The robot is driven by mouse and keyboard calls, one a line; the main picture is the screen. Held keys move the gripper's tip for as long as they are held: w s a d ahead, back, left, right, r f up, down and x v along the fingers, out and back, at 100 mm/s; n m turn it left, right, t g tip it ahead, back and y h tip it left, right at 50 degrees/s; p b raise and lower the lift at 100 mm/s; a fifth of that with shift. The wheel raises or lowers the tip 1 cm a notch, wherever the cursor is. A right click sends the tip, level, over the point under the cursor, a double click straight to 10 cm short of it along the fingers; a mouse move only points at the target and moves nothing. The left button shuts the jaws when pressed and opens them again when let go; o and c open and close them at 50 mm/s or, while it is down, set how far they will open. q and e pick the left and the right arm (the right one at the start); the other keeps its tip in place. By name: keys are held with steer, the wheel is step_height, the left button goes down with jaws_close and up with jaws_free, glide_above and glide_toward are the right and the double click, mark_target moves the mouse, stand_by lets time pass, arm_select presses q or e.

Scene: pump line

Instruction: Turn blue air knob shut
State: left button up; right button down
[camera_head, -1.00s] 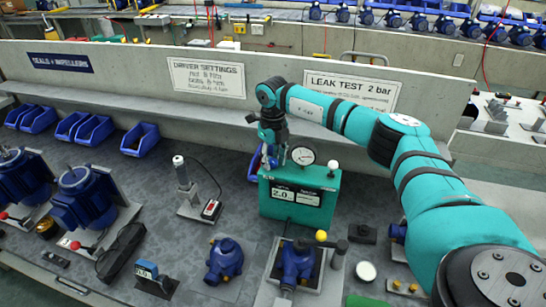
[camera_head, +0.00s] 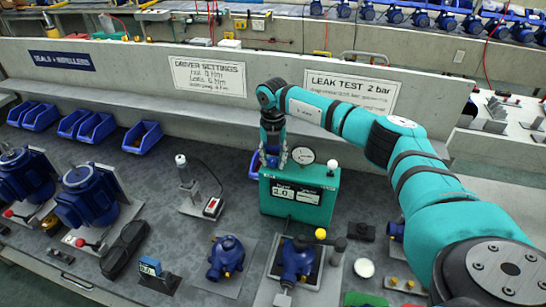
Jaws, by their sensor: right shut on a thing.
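The teal leak test box (camera_head: 300,199) stands on the bench with a round dial gauge (camera_head: 303,156) on top and displays on its front. My right gripper (camera_head: 272,158) points down at the box's top left corner, beside the gauge. It is shut on the blue air knob (camera_head: 267,160), which is mostly hidden by the fingers, so its turned angle cannot be read. My left gripper is not in view.
A blue pump body (camera_head: 296,259) sits on a fixture in front of the box, with a yellow-ball lever (camera_head: 320,233) beside it. Another blue pump part (camera_head: 226,257) lies to the left. Blue bins (camera_head: 143,136) line the back left. A low wall (camera_head: 210,78) runs behind.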

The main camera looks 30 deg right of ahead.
mark_target(273, 160)
steer(key=shift+w+r, duration=0.1)
stand_by(0.4)
steer(key=c, duration=0.9)
jaws_free()
steer(key=shift+c, duration=0.2)
step_height(273, 160, up, 12)
